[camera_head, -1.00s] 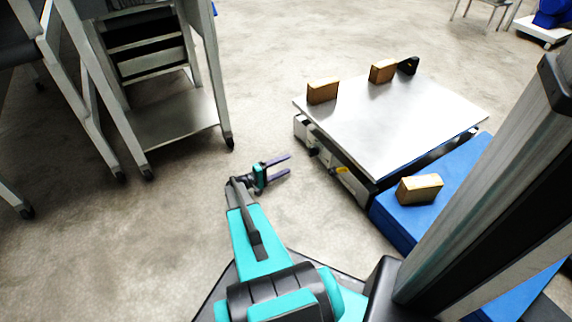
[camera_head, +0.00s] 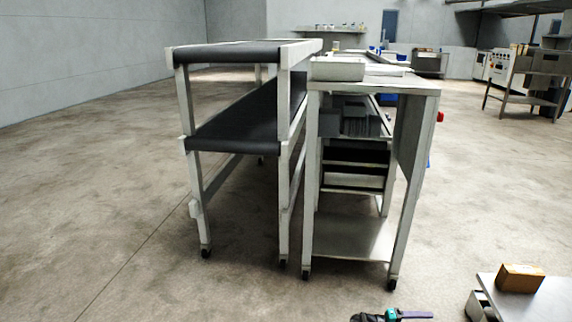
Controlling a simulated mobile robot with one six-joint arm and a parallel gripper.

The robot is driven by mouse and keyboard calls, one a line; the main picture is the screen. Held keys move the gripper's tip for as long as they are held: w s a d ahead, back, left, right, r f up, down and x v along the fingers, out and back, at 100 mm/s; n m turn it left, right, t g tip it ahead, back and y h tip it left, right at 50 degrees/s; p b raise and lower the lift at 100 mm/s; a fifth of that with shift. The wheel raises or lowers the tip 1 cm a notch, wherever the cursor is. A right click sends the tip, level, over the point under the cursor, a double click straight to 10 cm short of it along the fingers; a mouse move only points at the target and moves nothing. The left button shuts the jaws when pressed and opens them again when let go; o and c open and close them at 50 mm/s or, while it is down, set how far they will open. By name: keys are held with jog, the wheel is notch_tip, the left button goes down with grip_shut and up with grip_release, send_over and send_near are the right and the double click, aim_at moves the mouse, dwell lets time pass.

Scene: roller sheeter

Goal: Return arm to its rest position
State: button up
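My gripper (camera_head: 418,314) shows only at the bottom edge of the head view, right of centre. Nothing is visible at the finger. The gripper is apart from the steel-topped table (camera_head: 550,303) at the lower right, with bare floor between them.
A wheeled steel stand (camera_head: 350,236) with shelves stands in the middle, beside a long frame with dark belts (camera_head: 240,133). A brown block (camera_head: 520,278) sits on the steel-topped table. Open floor lies to the left, and more kitchen equipment (camera_head: 530,85) stands far right.

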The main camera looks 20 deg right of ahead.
jog(key=w+a+r+n+t+y+p, duration=0.1)
jog(key=a+r+p, duration=0.45)
jog(key=a, duration=0.25)
jog(key=w+a+r+n+t+y+p, duration=0.1)
jog(key=w+a+r+p, duration=0.1)
jog(key=a+r+p, duration=0.35)
jog(key=w+a+r+t+y+p, duration=0.1)
jog(key=a+r+p, duration=0.2)
jog(key=a+p, duration=0.5)
jog(key=s+a+r+n+y+p, duration=0.1)
jog(key=s+a+r+y+p, duration=0.2)
jog(key=a, duration=1)
jog(key=s+a+r+n+y+p, duration=0.1)
jog(key=s+a+r+y+p, duration=0.3)
jog(key=s+a, duration=0.5)
jog(key=s+a+r+n+y+p, duration=0.1)
jog(key=s+a+r+y+p, duration=0.2)
jog(key=a, duration=1.5)
jog(key=s+y+p, duration=0.3)
jog(key=shift+s+r+g, duration=0.15)
jog(key=shift+s+g, duration=0.1)
jog(key=shift+g, duration=0.05)
